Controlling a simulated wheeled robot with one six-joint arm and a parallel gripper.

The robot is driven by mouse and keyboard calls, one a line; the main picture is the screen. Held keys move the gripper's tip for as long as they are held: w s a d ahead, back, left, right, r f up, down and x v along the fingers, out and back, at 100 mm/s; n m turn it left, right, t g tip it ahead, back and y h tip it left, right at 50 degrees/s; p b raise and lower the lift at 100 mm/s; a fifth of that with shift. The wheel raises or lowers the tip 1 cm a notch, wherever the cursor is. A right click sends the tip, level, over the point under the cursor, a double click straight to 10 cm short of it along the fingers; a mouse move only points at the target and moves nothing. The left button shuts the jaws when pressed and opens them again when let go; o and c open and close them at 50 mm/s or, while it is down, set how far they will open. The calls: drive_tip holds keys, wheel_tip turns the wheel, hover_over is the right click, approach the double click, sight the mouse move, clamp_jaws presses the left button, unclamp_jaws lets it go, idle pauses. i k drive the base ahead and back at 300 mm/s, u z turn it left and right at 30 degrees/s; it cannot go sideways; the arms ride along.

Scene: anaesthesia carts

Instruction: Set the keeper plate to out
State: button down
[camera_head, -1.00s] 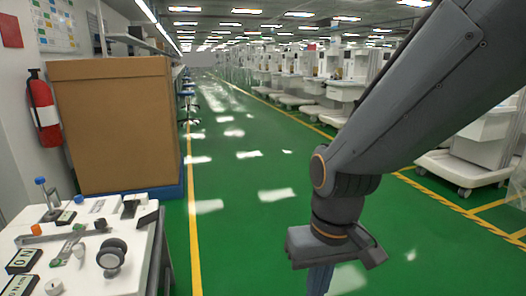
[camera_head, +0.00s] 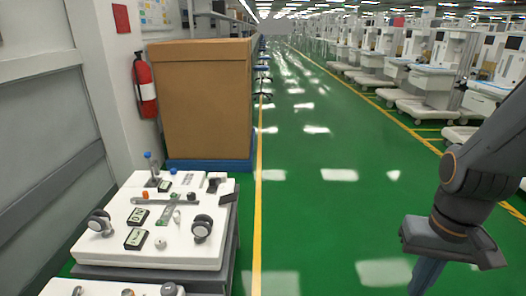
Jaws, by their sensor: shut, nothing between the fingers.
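A white-topped cart (camera_head: 172,228) stands at the lower left with several small fittings on its top. Among them are a flat grey bar (camera_head: 160,200) with an orange piece at its left end and a small plate with a green mark (camera_head: 168,214). I cannot tell which fitting is the keeper plate, or how it is set. My gripper (camera_head: 424,278) hangs at the lower right over the green floor, well apart from the cart. Its fingers point down, shut and empty, with the tips close to the bottom edge of the picture.
Black-and-white labels (camera_head: 135,239) and a black-rimmed knob (camera_head: 202,228) are on the cart top. Another white top (camera_head: 105,288) shows at the bottom left. A large brown box (camera_head: 200,100) and a red extinguisher (camera_head: 144,88) stand behind. The green aisle (camera_head: 330,215) is clear.

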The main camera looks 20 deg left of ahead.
sight(213, 183)
drive_tip(key=u, duration=1.3)
drive_tip(key=k, duration=0.3)
drive_tip(key=z, duration=0.9)
drive_tip(key=i, duration=1.45)
drive_tip(key=u, duration=0.8)
